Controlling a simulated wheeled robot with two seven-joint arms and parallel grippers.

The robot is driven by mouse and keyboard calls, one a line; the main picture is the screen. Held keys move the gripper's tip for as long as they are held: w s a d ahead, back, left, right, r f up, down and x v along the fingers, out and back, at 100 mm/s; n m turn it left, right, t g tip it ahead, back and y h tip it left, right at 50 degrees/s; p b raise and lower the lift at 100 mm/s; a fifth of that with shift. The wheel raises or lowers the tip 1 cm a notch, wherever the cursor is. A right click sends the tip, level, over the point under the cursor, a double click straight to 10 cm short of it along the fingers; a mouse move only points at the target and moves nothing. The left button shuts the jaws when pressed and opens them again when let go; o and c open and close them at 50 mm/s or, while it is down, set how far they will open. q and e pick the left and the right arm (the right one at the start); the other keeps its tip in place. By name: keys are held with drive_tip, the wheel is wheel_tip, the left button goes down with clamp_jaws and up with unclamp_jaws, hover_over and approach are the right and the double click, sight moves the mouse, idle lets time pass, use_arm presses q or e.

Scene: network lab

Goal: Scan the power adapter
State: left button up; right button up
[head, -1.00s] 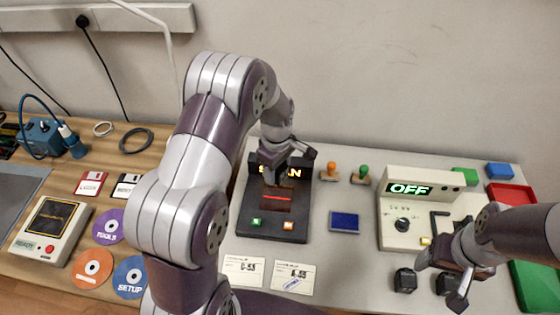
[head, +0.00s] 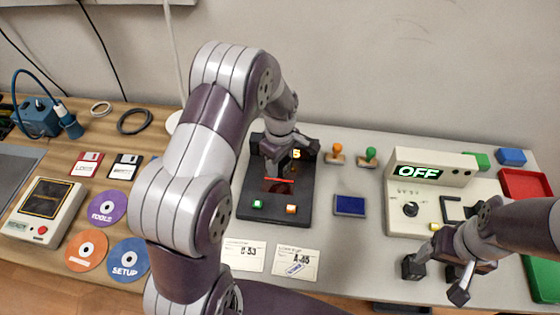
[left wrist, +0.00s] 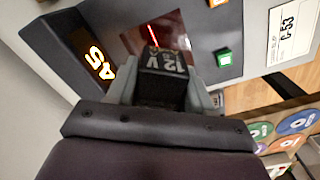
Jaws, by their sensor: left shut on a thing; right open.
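The power adapter, a black block with "12V" in pale print (left wrist: 165,65), is held between the fingers of my left gripper (left wrist: 165,92) in the left wrist view. My left gripper (head: 285,160) is over the dark scanner (head: 250,213) in the head view. A red line glows on the scanner's window (left wrist: 130,38) beside the adapter. The scanner's display (left wrist: 100,62) shows orange characters that look like "45"; my arm partly hides it in the head view. I cannot tell whether the adapter touches the window. My right gripper (head: 448,266) is open at the right.
An instrument reading "OFF" (head: 418,172), a blue pad (head: 349,205) and two stamps (head: 368,156) stand right of the scanner. Cards marked C-53 (head: 243,256) and A-45 (head: 295,262) lie in front.

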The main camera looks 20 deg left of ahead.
use_arm(q)
wheel_tip(320, 180, up, 6)
drive_tip(key=p, duration=0.5)
drive_tip(key=shift+r+p, duration=0.15)
drive_tip(key=shift+p, duration=0.2)
drive_tip(key=shift+f, duration=0.2)
